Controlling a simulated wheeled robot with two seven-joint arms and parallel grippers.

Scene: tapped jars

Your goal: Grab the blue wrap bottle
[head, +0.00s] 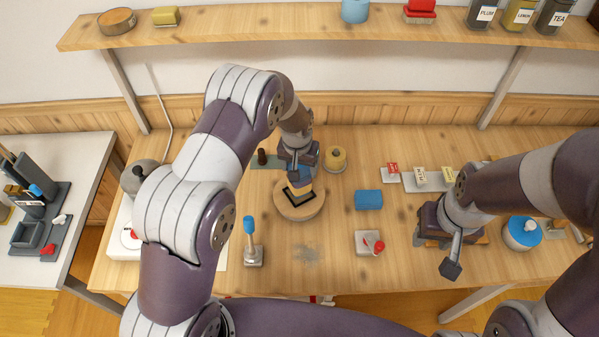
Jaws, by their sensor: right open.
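My right gripper (439,244) is open and empty over the right part of the table, apart from that item. A slim blue-topped item (249,237) stands upright on a grey base at the left.
A blue block (368,200) and a grey plate with a red knob (368,244) lie between the grippers. A yellow-topped round jar (336,158) stands behind. Small labelled cards (420,177) and a blue-lidded pot (522,232) are at right. A shelf (280,31) runs above.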

